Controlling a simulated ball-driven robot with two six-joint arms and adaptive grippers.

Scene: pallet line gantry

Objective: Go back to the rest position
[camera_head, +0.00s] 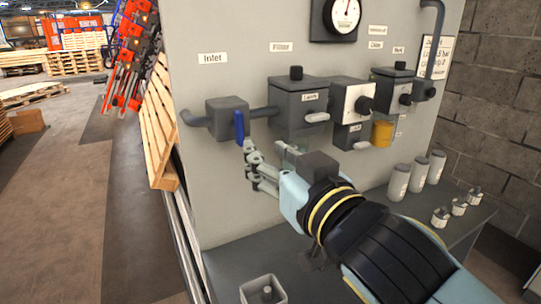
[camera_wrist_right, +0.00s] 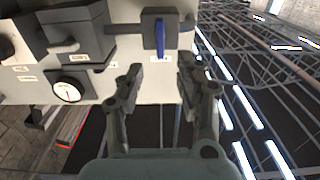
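My right gripper (camera_head: 265,157) is in front of the grey panel (camera_head: 220,85), just below and to the right of a blue lever (camera_head: 239,127) on the inlet valve block (camera_head: 226,112). In the right wrist view, the two fingers of this gripper (camera_wrist_right: 159,76) stand apart with nothing between them. The blue lever (camera_wrist_right: 160,38) hangs beyond the gap, and the fingers look clear of it. My right arm comes in from the lower right in the head view. My left gripper is in neither view.
The panel carries a filter unit (camera_head: 298,105), a gauge (camera_head: 343,15) and a yellow cup (camera_head: 382,134). Grey canisters (camera_head: 399,182) and small fittings (camera_head: 459,207) stand on the ledge at right. A grey square container (camera_head: 263,291) is at bottom. Open floor (camera_head: 60,200) lies left.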

